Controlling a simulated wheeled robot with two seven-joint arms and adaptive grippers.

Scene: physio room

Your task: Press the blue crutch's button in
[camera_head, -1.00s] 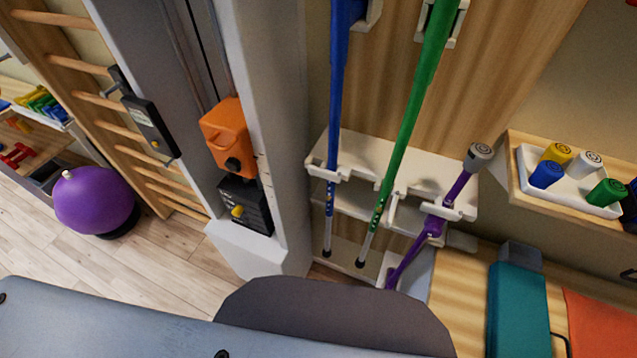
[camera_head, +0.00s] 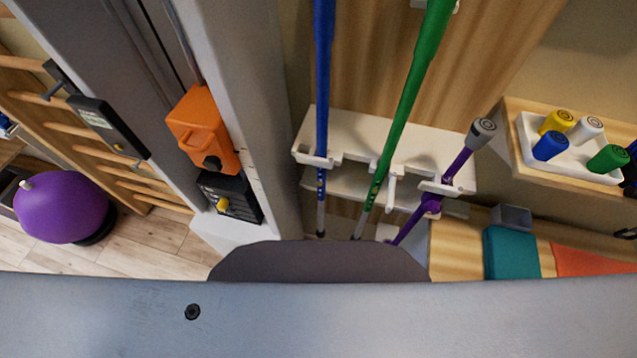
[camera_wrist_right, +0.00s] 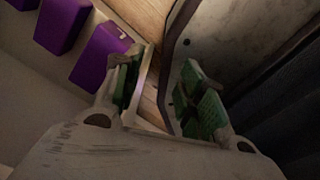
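The blue crutch (camera_head: 322,85) stands upright in the white rack (camera_head: 345,128) in the head view. Its lower tube has a row of small marks (camera_head: 321,182) just under the rack's upper shelf, and its tip is near the lower shelf. I cannot make out which mark is the button. The green crutch (camera_head: 410,95) leans beside it, and a purple crutch (camera_head: 456,165) stands at the right end. My right gripper (camera_wrist_right: 165,88) shows in the right wrist view with its green-padded fingers apart and nothing between them. Neither gripper shows in the head view.
An orange box (camera_head: 203,130) sits on the grey column left of the rack. A purple ball (camera_head: 62,207) lies on the floor at left. A white tray (camera_head: 527,150) with coloured ferrules stands at right. Purple blocks (camera_wrist_right: 100,52) are near my right gripper.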

